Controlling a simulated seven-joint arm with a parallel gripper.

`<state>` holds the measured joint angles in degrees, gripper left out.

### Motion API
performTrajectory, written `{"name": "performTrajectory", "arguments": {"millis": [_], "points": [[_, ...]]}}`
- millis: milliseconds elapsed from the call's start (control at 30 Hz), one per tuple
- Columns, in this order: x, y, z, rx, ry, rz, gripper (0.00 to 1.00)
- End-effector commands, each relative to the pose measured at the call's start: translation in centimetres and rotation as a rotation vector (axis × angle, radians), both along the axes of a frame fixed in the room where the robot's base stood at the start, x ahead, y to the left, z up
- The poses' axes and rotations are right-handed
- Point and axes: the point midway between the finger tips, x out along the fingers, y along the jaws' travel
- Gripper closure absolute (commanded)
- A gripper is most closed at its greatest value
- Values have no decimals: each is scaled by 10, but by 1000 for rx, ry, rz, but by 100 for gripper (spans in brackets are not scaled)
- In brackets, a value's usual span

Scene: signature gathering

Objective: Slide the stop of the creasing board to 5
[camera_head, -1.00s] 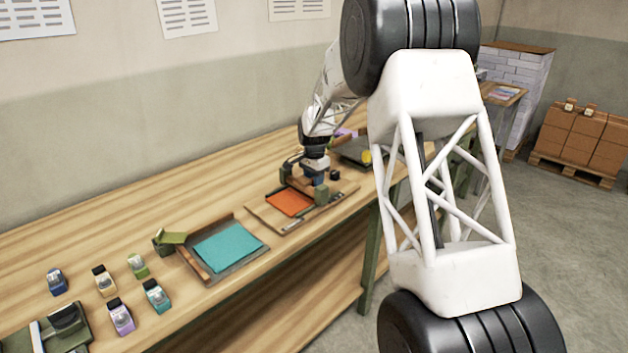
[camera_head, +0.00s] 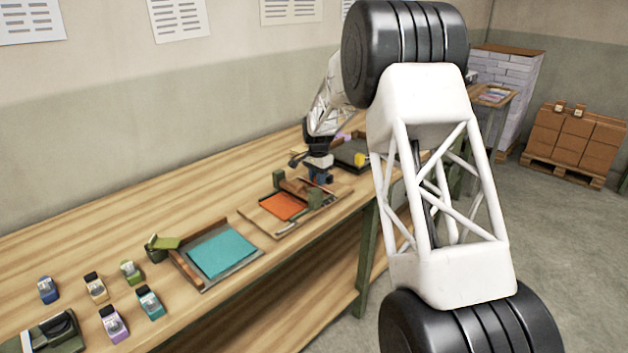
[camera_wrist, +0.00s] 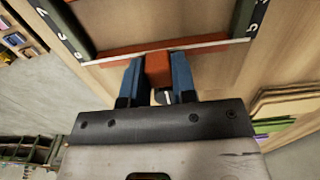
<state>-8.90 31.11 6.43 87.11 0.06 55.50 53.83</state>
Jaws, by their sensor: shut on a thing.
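The creasing board (camera_head: 262,217) lies on the bench with an orange sheet (camera_head: 283,206) on it. In the wrist view two dark green rails with white marks run along its sides, the left rail (camera_wrist: 66,32) and the right rail (camera_wrist: 243,18). The stop (camera_wrist: 125,50), a reddish bar with a pale edge strip, spans between them. My gripper (camera_wrist: 160,68) is shut on the stop's red-brown block (camera_wrist: 157,66), one blue finger on each side. My gripper also shows at the board's far end in the head view (camera_head: 320,180).
A teal sheet (camera_head: 221,253) lies in a tray (camera_head: 190,268) left of the board. Several small stampers, including a purple one (camera_head: 112,323), stand at the bench's left. A dark tray (camera_head: 350,155) is just beyond my gripper. The bench behind the board is clear.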

Motion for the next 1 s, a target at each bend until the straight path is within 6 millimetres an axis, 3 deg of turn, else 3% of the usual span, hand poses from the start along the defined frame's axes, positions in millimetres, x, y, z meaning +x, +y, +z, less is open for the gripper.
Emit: {"name": "performTrajectory", "arguments": {"millis": [133, 167, 300, 667, 1000], "points": [[2, -2, 1, -1, -6, -1, 100], [2, -2, 2, -1, -6, -1, 70], [2, -2, 1, -1, -5, -1, 49], [1, -1, 3, -1, -4, -1, 49], [1, -1, 32, 0, -6, -1, 49]]}}
